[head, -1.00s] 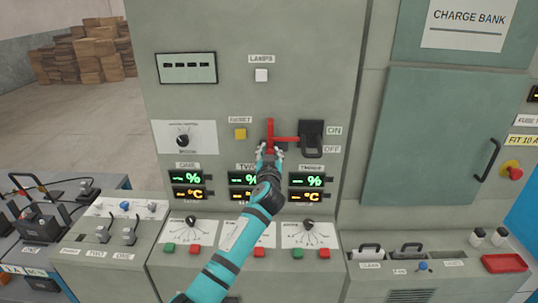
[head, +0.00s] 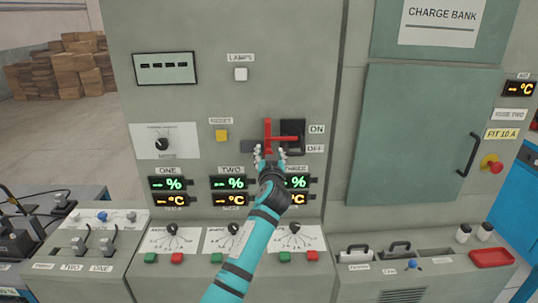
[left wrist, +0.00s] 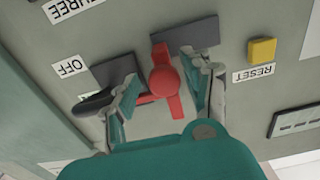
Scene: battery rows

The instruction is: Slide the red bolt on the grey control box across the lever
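The red bolt (head: 268,139) is on the grey control box (head: 190,100), with an upright handle and a bar reaching right. In the head view the bar crosses the dark lever plate, just below the black lever (head: 292,127). The bolt's round knob also shows in the left wrist view (left wrist: 164,82), as does the lever's dark handle (left wrist: 92,105). My left gripper (head: 269,157) has one finger on each side of the bolt. In the left wrist view (left wrist: 162,95) a gap shows at the left finger; the right finger is close against the knob. My right gripper is out of view.
A yellow RESET button (head: 222,135) is left of the bolt. Lit displays (head: 232,183) are below, partly behind my left arm. A cabinet door (head: 418,135) with a dark handle is to the right. A sloped desk with knobs and buttons juts out below.

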